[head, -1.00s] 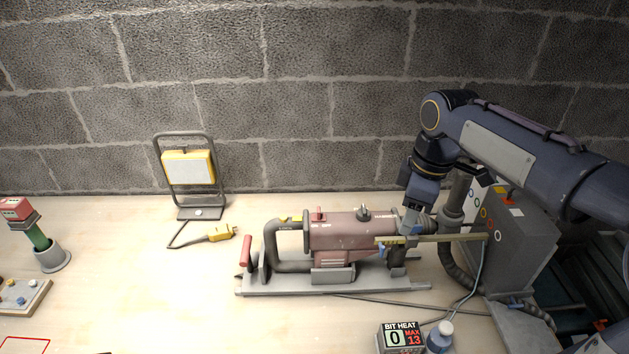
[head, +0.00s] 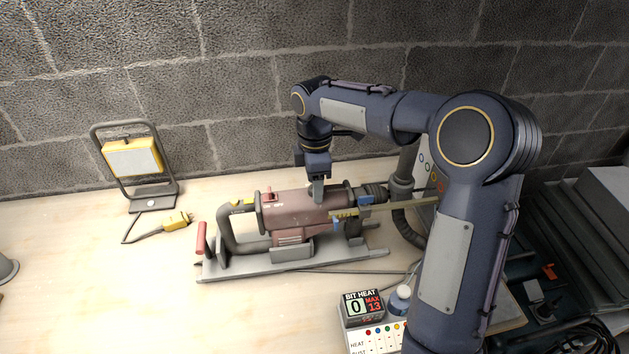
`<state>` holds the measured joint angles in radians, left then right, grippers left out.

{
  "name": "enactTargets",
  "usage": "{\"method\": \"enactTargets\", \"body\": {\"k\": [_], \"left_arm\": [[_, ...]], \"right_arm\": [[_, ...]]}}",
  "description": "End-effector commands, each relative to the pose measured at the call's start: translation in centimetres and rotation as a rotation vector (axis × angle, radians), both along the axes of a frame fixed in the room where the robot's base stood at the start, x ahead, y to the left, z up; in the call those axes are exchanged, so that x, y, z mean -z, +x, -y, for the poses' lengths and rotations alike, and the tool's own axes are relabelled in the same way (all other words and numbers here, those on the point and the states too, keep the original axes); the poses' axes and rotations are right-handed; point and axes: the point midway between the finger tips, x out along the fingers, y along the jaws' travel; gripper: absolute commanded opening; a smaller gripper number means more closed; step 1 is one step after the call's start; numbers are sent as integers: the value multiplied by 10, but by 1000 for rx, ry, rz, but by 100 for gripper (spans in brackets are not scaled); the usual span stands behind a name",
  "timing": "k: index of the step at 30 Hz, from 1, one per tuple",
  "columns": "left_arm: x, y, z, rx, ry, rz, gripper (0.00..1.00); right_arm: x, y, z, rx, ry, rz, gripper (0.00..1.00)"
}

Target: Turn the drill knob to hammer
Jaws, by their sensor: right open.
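The dull red drill (head: 288,214) lies on its side-to-side grey cradle (head: 300,264), with its handle to the left and its chuck end to the right. A small red switch (head: 268,194) stands on top of the body. My right gripper (head: 317,196) points down at the right part of the drill's top and is open. Its fingers cover the place of the drill knob, so I cannot see the knob's setting or whether the fingers touch it. My left gripper is out of view.
A yellow ruled bar (head: 390,208) sticks out to the right beside the drill. A work lamp (head: 134,158) and yellow plug (head: 175,221) stand left. A bit heat display (head: 362,307) and a bottle (head: 399,299) are in front.

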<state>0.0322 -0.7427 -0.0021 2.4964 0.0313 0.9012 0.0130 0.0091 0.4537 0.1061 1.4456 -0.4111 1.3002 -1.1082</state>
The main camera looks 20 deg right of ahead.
Motion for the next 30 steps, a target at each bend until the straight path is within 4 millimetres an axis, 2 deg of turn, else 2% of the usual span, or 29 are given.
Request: {"method": "enactTargets", "body": {"k": [7, 18, 30], "left_arm": [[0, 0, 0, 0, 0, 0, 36], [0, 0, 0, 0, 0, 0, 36], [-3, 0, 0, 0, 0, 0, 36]], "right_arm": [[1, 0, 0, 1, 0, 0, 50], [1, 0, 0, 1, 1, 0, 6], [0, 0, -1, 89, 1, 0, 6]]}}
